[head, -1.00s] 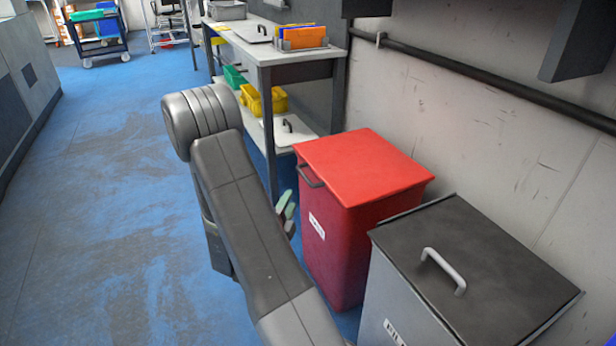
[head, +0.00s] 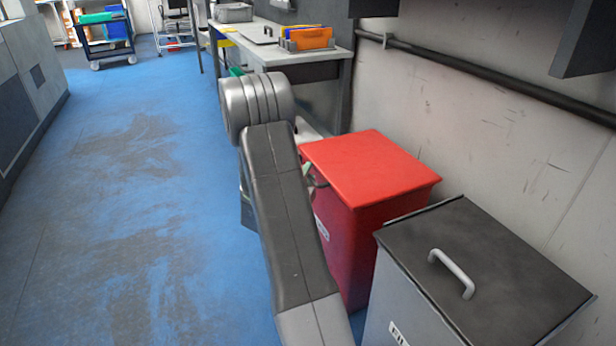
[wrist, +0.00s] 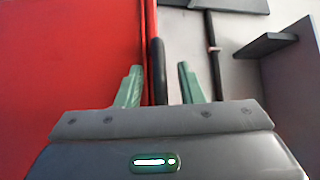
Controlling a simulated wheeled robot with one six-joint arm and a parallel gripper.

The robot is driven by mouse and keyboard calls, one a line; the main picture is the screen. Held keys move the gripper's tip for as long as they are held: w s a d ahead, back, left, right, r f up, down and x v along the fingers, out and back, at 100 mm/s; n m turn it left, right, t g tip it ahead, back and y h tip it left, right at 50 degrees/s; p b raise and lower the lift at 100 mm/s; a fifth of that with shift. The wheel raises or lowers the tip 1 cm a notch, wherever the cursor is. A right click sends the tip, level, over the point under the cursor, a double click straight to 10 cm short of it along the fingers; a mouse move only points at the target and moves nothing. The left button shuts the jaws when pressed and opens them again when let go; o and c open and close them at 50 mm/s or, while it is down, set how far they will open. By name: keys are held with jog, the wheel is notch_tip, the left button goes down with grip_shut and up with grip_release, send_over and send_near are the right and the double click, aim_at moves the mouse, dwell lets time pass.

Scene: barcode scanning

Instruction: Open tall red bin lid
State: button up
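The tall red bin (head: 340,240) stands against the wall with its red lid (head: 372,165) shut. The lid's dark handle (head: 320,183) is on the bin's left side, partly behind my arm. In the wrist view the red bin (wrist: 70,70) fills the left side, and the dark handle (wrist: 158,70) appears between the two green fingers. My gripper (wrist: 160,82) is open, its fingers apart with the handle between them in the picture. I cannot tell whether they touch it. In the head view my arm hides most of my gripper; a green finger shows beside the handle.
A grey bin (head: 485,270) with a dark lid and light handle stands right in front of the red bin. A workbench (head: 290,55) with orange folders is behind. A dark pipe (head: 480,75) runs along the wall. Blue floor (head: 130,220) on the left is clear.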

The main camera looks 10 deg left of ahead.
grip_shut()
jog(key=shift+r+p, duration=0.3)
jog(key=shift+r, duration=0.2)
jog(key=w+d+r+m+g+y+p, duration=0.1)
jog(key=w+d+r+m+g+p, duration=0.1)
jog(key=r+p, duration=0.6)
jog(key=w+d+r+m+g+p, duration=0.1)
jog(key=d+r+m+g+p, duration=0.2)
jog(key=r+p, duration=0.55)
jog(key=w+d+r+m+g+y+p, duration=0.2)
jog(key=w+d+r+p, duration=0.7)
jog(key=d+r+p, duration=0.5)
jog(key=shift+w+r+m+g+y+p, duration=0.35)
jog(key=shift+g+p, duration=0.25)
jog(key=shift+p, duration=1.95)
jog(key=shift+w+d, duration=0.1)
